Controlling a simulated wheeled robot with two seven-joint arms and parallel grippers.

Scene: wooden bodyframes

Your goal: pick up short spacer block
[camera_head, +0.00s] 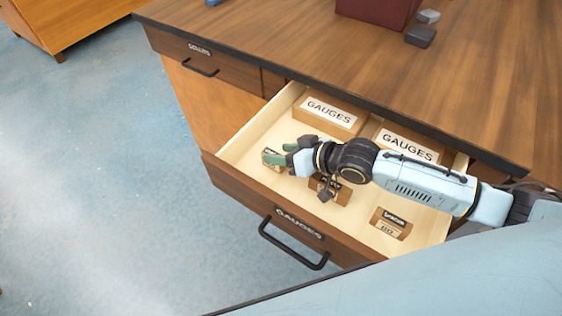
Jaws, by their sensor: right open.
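My right gripper (286,156) reaches into the open drawer from the right, its greenish fingers open at the drawer's left end. A small labelled block (271,159) lies just left of the fingertips; whether they touch it I cannot tell. A second wooden block (340,196) lies partly hidden under my right wrist. A third wooden block (391,223), with dark and pale labels, lies nearer the drawer's right end. The labels are too small to read surely, so I cannot tell which block is the short spacer. My left gripper is not in view.
The drawer (234,178), marked GAUGES, has a black handle (293,250). Two boxes labelled GAUGES (328,115) (408,147) stand along its back. The counter edge overhangs the back. A dark red box (377,10) and dark grey block (420,37) are on the counter (300,45).

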